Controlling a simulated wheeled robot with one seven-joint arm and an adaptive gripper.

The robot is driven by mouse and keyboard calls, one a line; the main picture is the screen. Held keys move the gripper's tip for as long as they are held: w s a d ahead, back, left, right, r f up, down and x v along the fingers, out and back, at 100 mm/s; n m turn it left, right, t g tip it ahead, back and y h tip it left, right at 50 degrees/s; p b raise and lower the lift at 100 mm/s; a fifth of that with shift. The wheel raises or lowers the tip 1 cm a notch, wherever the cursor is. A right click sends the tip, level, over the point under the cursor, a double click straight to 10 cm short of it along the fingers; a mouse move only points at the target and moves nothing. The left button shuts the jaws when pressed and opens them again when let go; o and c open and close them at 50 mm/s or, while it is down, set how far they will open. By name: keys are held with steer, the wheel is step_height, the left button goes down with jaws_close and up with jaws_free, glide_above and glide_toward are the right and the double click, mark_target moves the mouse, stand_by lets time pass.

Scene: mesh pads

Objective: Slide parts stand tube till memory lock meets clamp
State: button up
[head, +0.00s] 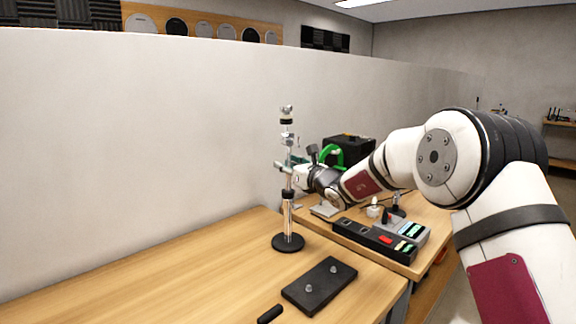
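The parts stand (287,222) is a chrome tube standing upright on a round black base on the wooden table, near its back right edge. A dark collar (288,194) sits around the tube at mid height. Higher up are dark bands and a silver top piece (287,110). I cannot tell which of these are the memory lock and the clamp. My gripper (296,168) is at the tube's upper middle, coming from the right. Its fingers are small and partly hidden, so I cannot tell whether they touch or grip the tube.
A black plate with two silver knobs (320,284) lies at the table front, beside a short black handle (270,314). On the adjoining right table are a black device with coloured buttons (372,238), a green ring (333,154) and a black box (349,148). The left tabletop is clear.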

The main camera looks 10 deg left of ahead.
steer(key=v, duration=1.2)
steer(key=s+r+n+g+p, duration=0.1)
steer(key=s+r+n+g, duration=0.3)
steer(key=s+n, duration=0.65)
steer(key=s+r+n+g+p, duration=0.2)
steer(key=s+r+n+g, duration=0.3)
steer(key=s, duration=1)
steer(key=s+d+f+n+h+p, duration=0.1)
steer(key=s+d+f+n+h, duration=0.1)
steer(key=s+d+n+h, duration=0.2)
steer(key=s+d+f+n+h+p, duration=0.1)
steer(key=s+d+n+h, duration=0.3)
steer(key=s+d, duration=0.7)
steer(key=s+d+f+n+h+p, duration=0.1)
steer(key=s+d+f+n+h, duration=0.2)
steer(key=s+d, duration=0.5)
steer(key=s+n+h, duration=0.1)
steer(key=s, duration=0.1)
steer(key=shift+s+d+f, duration=0.15)
steer(key=shift+s+f, duration=0.1)
steer(key=shift+f, duration=0.05)
